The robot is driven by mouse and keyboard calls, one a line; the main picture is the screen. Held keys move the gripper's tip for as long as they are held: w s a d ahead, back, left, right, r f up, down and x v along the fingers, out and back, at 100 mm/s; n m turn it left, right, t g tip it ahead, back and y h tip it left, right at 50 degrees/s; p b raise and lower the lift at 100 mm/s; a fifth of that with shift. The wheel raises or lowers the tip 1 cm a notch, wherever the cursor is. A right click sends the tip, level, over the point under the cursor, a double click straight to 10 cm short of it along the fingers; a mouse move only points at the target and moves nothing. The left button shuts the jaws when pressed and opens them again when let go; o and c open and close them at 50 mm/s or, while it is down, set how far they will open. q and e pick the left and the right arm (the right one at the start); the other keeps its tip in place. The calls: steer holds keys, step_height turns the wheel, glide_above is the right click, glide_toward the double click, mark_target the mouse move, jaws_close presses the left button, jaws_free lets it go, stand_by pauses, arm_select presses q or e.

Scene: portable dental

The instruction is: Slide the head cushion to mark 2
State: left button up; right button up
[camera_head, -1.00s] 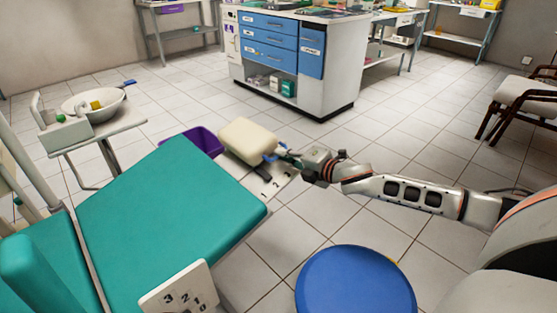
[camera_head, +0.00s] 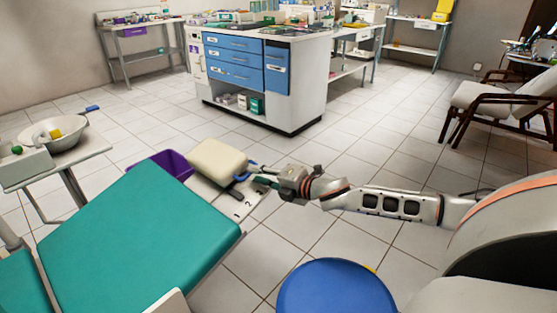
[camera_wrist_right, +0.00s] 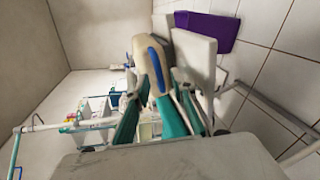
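The cream head cushion (camera_head: 217,160) sits at the far end of the teal chair, over a pale plate (camera_head: 238,208) printed with 1, 2 and 3. A small blue part shows on the cushion's right side, by a dark bar. My right gripper (camera_head: 256,177) is right beside that side. In the right wrist view the teal fingers (camera_wrist_right: 153,103) stand apart, with a cream piece and blue strip (camera_wrist_right: 157,72) between and just beyond their tips. I cannot tell whether they touch it. Which mark the cushion is at is unclear. My left gripper is not in view.
The teal chair (camera_head: 130,240) fills the lower left, with a purple bin (camera_head: 160,165) behind it. A basin (camera_head: 58,138) stands at left. A blue stool (camera_head: 335,288) is in front. A blue-drawer cabinet (camera_head: 240,65) stands behind; the tiled floor right of the plate is clear.

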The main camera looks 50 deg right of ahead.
steer(key=v, duration=1)
stand_by(0.7)
